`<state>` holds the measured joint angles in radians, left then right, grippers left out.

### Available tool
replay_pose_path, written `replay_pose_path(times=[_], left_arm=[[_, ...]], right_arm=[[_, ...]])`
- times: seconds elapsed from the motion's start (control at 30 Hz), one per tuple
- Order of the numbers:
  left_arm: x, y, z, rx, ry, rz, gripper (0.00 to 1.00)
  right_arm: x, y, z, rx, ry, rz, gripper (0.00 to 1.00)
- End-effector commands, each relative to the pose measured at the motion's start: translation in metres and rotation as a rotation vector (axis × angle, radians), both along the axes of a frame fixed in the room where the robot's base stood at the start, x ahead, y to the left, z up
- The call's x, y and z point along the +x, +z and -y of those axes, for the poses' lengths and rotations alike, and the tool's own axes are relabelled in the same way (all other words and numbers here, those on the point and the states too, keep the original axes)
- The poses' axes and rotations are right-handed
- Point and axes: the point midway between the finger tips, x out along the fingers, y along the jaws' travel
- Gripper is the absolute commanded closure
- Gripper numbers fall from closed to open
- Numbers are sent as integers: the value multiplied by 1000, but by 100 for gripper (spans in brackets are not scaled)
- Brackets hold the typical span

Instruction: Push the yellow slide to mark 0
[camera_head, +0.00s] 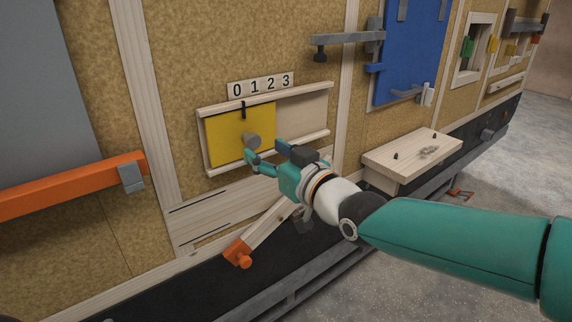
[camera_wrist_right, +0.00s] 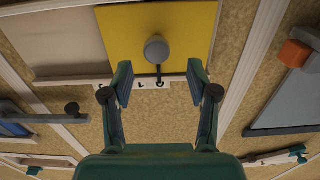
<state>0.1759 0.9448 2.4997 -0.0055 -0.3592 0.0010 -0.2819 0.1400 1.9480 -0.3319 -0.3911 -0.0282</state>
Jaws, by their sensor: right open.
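The yellow slide (camera_head: 228,135) sits at the left end of its wooden rail frame, and a bare wood panel shows to its right. It has a round grey knob (camera_head: 252,141) and a black pointer (camera_head: 243,109) at its top edge. The number strip (camera_head: 262,85) above reads 0 1 2 3. The pointer is under the 0, and in the right wrist view the pointer (camera_wrist_right: 159,74) also lines up with the 0. My right gripper (camera_head: 266,153) is open close to the knob. In the right wrist view the knob (camera_wrist_right: 157,49) appears between the spread fingers, apart from both. My left gripper is out of view.
An orange bar (camera_head: 75,186) is on the left. An orange-ended lever (camera_head: 240,252) is below the slide. A wooden shelf (camera_head: 410,157) juts out to the right, under a blue panel (camera_head: 410,50) with grey latches. Open floor lies at the right.

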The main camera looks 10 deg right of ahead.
Motion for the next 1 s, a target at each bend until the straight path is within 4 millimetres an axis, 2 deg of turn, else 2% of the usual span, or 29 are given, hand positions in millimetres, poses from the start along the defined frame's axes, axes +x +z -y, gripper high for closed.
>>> replay_pose_path(times=[0.1, 0.3, 0.5, 0.8, 0.87, 0.93, 1.0], left_arm=[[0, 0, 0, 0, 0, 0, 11], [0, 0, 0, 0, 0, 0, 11], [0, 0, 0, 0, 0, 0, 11], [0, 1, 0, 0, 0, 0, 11], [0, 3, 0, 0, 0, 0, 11], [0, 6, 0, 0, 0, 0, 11], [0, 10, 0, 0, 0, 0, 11]], right_arm=[[-23, 1, 11, -1, -1, 3, 41], [-47, 0, 21, -1, 1, 0, 41], [-54, -1, 24, -1, 1, 0, 41], [-51, -1, 29, -1, -9, -5, 41], [-46, -10, 32, -5, -18, -25, 41], [-36, -28, 36, -14, -28, -68, 41], [-25, -59, 38, -26, -37, -135, 41]])
